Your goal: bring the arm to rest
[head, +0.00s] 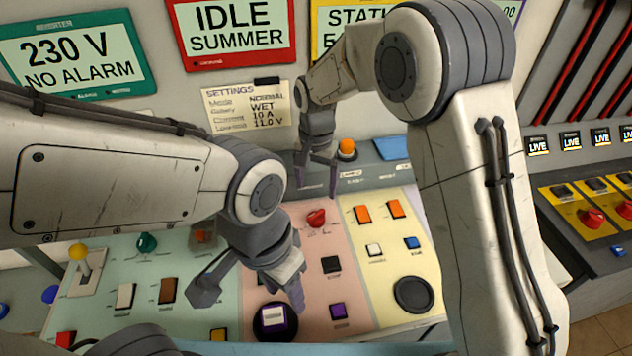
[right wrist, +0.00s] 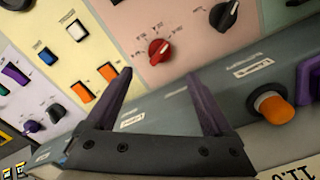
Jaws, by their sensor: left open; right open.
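My left gripper (head: 250,290) is in the lower middle of the head view, over the sloped control panel (head: 372,285). Its jaws are spread and hold nothing. My right gripper (head: 317,180) is farther back, above the panel's grey rear ledge, left of an orange knob (head: 346,147). It is open and empty. In the right wrist view, its two dark fingers (right wrist: 160,95) stand apart with the ledge behind them. The right arm (head: 465,190) rises from the bottom right, bends at the top and reaches back to the left. Whether either gripper touches the panel is unclear.
The panel carries a red knob (head: 316,217), orange switches (head: 396,209), a round black pad (head: 413,294) and a yellow-topped lever (head: 79,253). Signs and a settings note (head: 247,107) are on the rear wall. A yellow panel with red knobs (head: 592,218) is at the right.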

